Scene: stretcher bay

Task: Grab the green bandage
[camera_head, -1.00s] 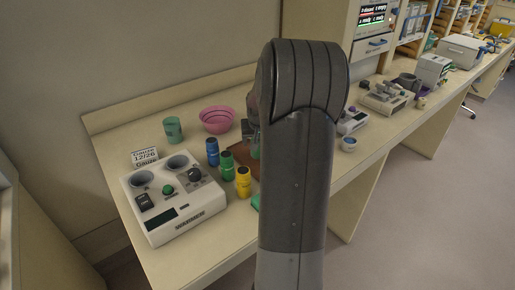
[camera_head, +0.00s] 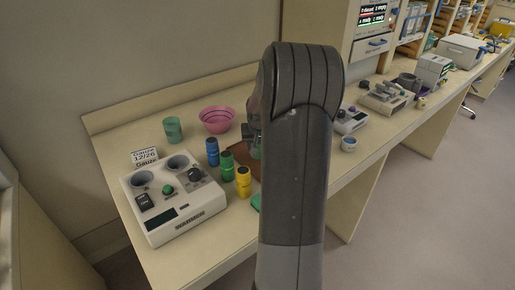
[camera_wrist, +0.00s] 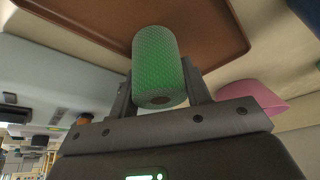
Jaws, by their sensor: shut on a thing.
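The green bandage (camera_wrist: 160,62) is a textured green roll between the two fingers of my gripper (camera_wrist: 161,88) in the wrist view. My gripper is shut on it, one finger on each side. The brown tray (camera_wrist: 85,18) lies beyond the roll; I cannot tell whether the roll touches it. In the head view my gripper (camera_head: 251,136) shows at the left edge of my arm, over the tray (camera_head: 242,168). A bit of the green bandage (camera_head: 256,153) shows below it. My arm hides the rest.
Blue (camera_head: 212,152), green (camera_head: 227,166) and yellow (camera_head: 243,183) bottles stand left of the tray. A pink bowl (camera_head: 217,119) and a green cup (camera_head: 173,130) stand behind. A white device (camera_head: 175,205) fills the front left. A small green item (camera_head: 256,203) lies near the front edge.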

